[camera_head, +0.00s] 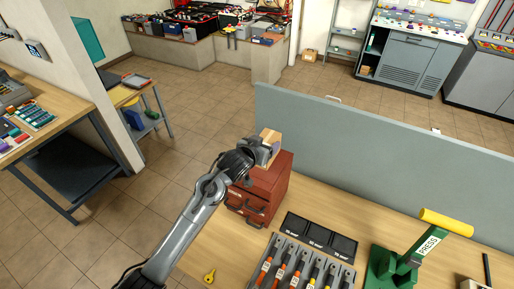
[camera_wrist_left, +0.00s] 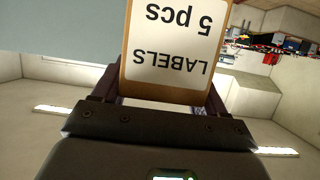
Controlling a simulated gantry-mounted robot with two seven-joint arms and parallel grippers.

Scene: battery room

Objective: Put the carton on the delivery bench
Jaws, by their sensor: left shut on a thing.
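A small brown carton (camera_head: 269,135) is in the jaws of my left gripper (camera_head: 264,147), just over the top of the red drawer cabinet in the head view. I cannot tell whether the carton touches the cabinet. In the left wrist view the carton (camera_wrist_left: 170,45) fills the space between the fingers, and its white label, upside down, reads "LABELS 5 pcs". The wooden bench (camera_head: 212,247) lies under my left arm. Another wooden-topped bench (camera_head: 70,88) stands at the left. No sign shows which is the delivery bench. My right gripper is not in view.
A low side table (camera_head: 146,98) stands left; tiled floor between is clear.

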